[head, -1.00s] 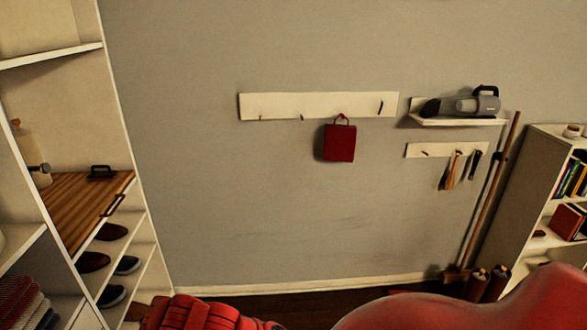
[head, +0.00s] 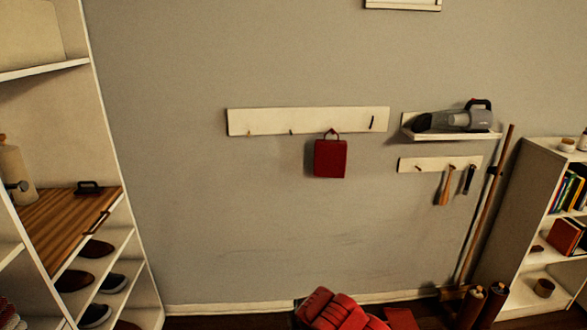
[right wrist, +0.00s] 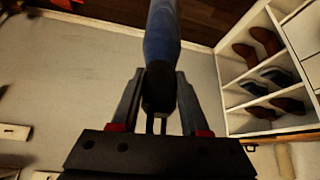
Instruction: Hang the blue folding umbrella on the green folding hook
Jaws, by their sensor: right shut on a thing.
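The blue folding umbrella (right wrist: 162,36) is in the right wrist view, held between the fingers of my right gripper (right wrist: 160,80). It extends away from the gripper toward the top of the picture, and its far end is cut off. In the head view a white hook board (head: 270,121) is on the grey wall. A small hook (head: 291,132), second from the left, looks dark greenish, but it is too small to tell its colour or whether it is folded out. Nothing hangs on it. My left gripper is not in view.
A red bag (head: 330,158) hangs just right of that hook. A black hook (head: 372,123) is at the board's right end. A wall shelf (head: 455,134) holds a handheld vacuum (head: 460,118). A shoe shelf stands left, a bookcase right.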

